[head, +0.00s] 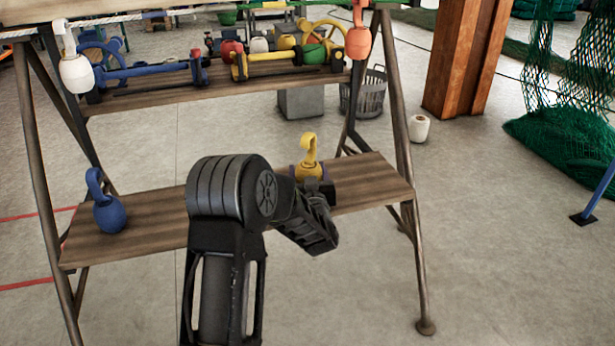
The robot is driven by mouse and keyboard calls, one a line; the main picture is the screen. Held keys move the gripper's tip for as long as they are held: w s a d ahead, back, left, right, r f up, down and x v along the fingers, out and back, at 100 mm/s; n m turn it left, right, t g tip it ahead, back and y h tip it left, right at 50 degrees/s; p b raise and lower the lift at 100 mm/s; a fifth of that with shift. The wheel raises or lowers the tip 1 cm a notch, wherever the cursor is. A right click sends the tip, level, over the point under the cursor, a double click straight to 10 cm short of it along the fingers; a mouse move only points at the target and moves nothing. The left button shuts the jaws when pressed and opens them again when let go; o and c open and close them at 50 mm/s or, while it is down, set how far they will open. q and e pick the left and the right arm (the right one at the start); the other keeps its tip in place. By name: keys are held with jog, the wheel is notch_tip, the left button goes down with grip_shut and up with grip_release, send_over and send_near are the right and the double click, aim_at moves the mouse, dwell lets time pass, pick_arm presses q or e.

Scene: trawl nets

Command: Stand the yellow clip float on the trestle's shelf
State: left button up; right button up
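The yellow clip float (311,166) is upright at the right part of the trestle's lower wooden shelf (375,178), its hook on top. A purple patch shows at its side. Its base is hidden behind my arm, so I cannot tell whether it touches the shelf. My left gripper (323,192) is at the float, low beside its body. The fingers are mostly hidden by my wrist, and I cannot tell whether they are shut on it. My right gripper is not in view.
A blue clip float (108,212) stands on the shelf's left end. White (75,73) and orange (358,42) floats hang above. An upper shelf (150,97) holds blue and yellow tools. The trestle's right leg (409,170) is close to the shelf's right end.

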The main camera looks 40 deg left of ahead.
pick_arm(q)
jog(key=shift+f, duration=0.3)
jog(key=shift+f, duration=0.15)
jog(key=o, duration=1.4)
